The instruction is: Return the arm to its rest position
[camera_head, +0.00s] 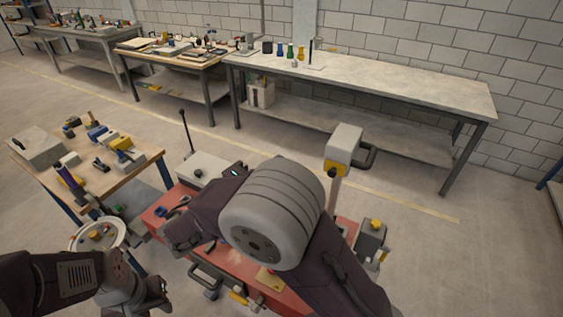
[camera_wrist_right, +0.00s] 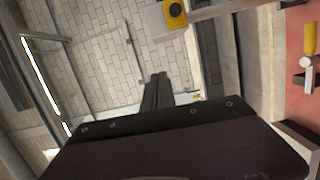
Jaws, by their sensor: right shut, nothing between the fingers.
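My right arm reaches across the middle of the head view, with its large grey joint in front of the red bench (camera_head: 345,236). In the right wrist view my right gripper (camera_wrist_right: 156,92) shows as two dark fingers lying together, with nothing between them. The fingers point toward a brick wall and touch nothing that I can see. My left arm comes in at the lower left of the head view. Its end is dark and partly cut off, and I cannot make out its fingers there.
A grey box with a yellow part (camera_head: 343,148) stands on a post beside my right arm. A wooden table (camera_head: 142,160) with tools stands left. A long workbench (camera_head: 400,88) lines the wall. Floor between is clear.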

